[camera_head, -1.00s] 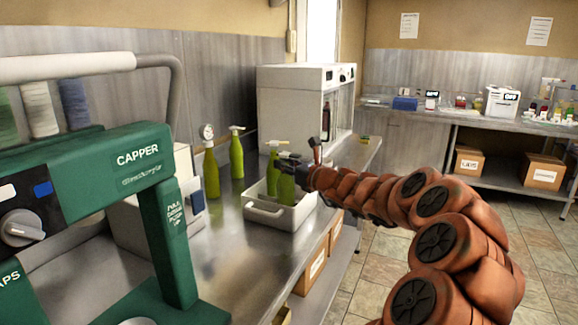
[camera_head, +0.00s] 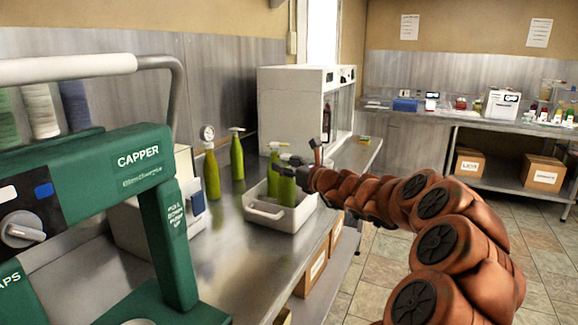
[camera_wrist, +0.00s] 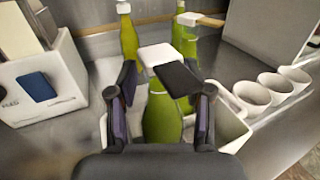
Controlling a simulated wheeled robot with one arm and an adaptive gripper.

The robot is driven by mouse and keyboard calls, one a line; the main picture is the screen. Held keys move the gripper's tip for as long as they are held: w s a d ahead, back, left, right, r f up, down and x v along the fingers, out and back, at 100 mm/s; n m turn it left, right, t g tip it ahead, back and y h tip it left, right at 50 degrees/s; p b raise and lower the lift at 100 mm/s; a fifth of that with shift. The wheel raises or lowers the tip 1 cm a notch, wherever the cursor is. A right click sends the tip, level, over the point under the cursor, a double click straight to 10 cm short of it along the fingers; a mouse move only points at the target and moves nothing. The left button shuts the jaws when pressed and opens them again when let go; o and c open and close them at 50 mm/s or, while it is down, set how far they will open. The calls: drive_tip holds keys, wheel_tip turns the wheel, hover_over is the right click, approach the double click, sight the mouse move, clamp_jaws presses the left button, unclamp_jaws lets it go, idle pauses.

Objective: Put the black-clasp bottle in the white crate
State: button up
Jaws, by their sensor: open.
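The black-clasp bottle (camera_wrist: 163,118) is green, with a white cap and a black clasp piece on top in the wrist view. It stands between the spread fingers of my gripper (camera_wrist: 162,100), which is open around its upper part. In the head view this bottle (camera_head: 287,192) is inside the white crate (camera_head: 268,213), and my gripper (camera_head: 288,168) is at its top. The crate's wall also shows in the wrist view (camera_wrist: 236,132). A second green bottle (camera_head: 273,171) is just behind it. The bottle's base is hidden.
A green capper (camera_head: 140,160) fills the left. A white cabinet (camera_head: 290,110) stands at the back. The steel counter (camera_head: 240,265) is clear in front.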

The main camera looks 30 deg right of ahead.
drive_tip(key=s+d, duration=0.1)
drive_tip(key=s, duration=1.1)
drive_tip(key=shift+d, duration=0.4)
